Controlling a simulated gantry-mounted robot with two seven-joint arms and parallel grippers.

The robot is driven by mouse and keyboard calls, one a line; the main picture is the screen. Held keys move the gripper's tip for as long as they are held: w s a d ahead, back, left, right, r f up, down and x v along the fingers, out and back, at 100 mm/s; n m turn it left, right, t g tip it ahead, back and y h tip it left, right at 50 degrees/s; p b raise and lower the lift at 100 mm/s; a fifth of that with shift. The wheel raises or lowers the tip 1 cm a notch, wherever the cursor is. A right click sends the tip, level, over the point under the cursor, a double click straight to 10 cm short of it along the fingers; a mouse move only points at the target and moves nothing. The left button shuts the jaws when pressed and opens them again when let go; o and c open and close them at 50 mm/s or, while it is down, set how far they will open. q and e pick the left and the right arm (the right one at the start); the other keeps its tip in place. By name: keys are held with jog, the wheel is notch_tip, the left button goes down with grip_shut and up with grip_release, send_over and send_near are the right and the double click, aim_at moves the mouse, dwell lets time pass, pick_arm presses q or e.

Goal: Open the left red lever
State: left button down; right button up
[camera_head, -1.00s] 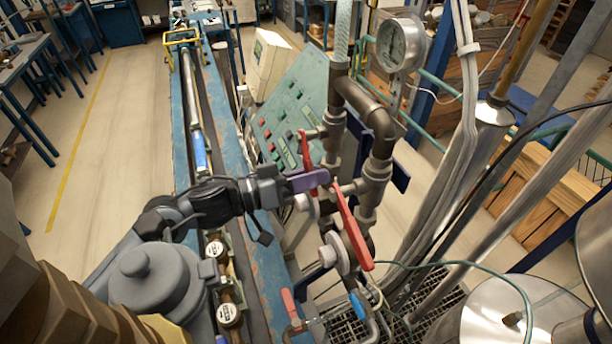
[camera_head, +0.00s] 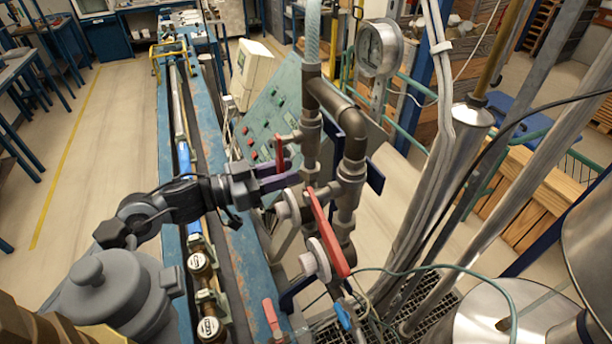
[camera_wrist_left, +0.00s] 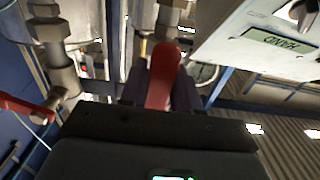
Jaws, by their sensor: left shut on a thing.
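The left red lever (camera_head: 281,152) is on the valve of the left pipe, with part of it hidden behind my left gripper. My left gripper (camera_head: 284,181) comes in from the left and its purple fingers are at the lever's lower part. In the left wrist view the red lever (camera_wrist_left: 163,76) stands between the two dark fingers, which are shut on it. A second, longer red lever (camera_head: 328,233) slants down to the right on the nearer valve, apart from my gripper. My right gripper is not in view.
Another red handle (camera_head: 271,316) sits low in front. Metal tubes and a steel drum (camera_head: 470,312) crowd the right.

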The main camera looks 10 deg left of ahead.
pick_arm(q)
jog(key=shift+a, duration=0.1)
dwell(0.3)
jog(key=c, duration=0.9)
grip_release()
jog(key=shift+s+a+f, duration=0.15)
jog(key=shift+s+a, duration=0.1)
jog(key=shift+a, duration=0.25)
jog(key=b+v, duration=0.2)
jog(key=v, duration=0.7)
jog(key=shift+s+a, duration=0.25)
